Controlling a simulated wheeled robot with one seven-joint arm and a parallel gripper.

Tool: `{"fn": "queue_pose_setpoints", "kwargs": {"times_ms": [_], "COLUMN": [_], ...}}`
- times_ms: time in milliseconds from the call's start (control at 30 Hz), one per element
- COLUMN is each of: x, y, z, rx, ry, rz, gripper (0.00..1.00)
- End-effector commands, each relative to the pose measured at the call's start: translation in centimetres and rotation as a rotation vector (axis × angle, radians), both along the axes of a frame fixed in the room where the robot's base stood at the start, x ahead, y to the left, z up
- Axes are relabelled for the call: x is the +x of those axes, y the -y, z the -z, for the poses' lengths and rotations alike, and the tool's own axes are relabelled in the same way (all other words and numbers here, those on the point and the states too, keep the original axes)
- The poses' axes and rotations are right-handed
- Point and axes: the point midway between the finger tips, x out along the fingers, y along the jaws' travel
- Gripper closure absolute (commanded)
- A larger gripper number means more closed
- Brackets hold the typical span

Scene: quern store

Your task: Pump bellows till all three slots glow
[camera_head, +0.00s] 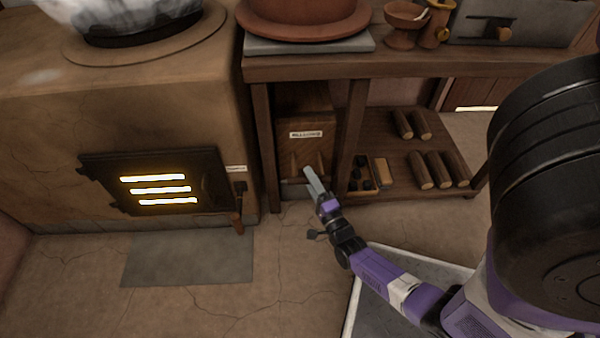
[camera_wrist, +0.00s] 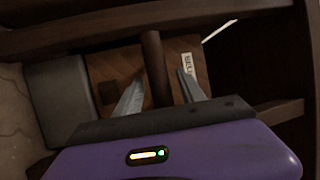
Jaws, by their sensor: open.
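The dark stove door (camera_head: 105,172) at left has three horizontal slots (camera_head: 159,190), and all three glow bright yellow-white. The wooden bellows box (camera_head: 290,118), with a small white label, stands under the bench. It also shows in the wrist view (camera_wrist: 105,65). My gripper (camera_head: 309,171) is open at the front of the box, low down. In the wrist view my gripper's two grey fingers (camera_wrist: 162,74) point at the box, with a dark wooden handle bar (camera_wrist: 152,52) lying between them in the picture. I cannot tell whether the fingers touch it.
Bench legs (camera_head: 350,130) stand close to the right of the box. Logs (camera_head: 432,170) and small blocks lie on the low shelf at right. A poker-like tool (camera_head: 239,208) hangs beside the stove door. A grey floor slab (camera_head: 188,259) lies clear before the stove.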

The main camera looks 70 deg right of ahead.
Motion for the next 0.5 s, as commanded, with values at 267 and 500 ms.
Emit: {"fn": "queue_pose_setpoints", "kwargs": {"times_ms": [267,500], "x": [-0.21,-0.19], "y": [0.14,0.13], "z": [-0.04,-0.03], "rx": [0.000,0.000], "ry": [-0.001,-0.001], "rz": [0.000,0.000], "gripper": [0.53,0.94]}}
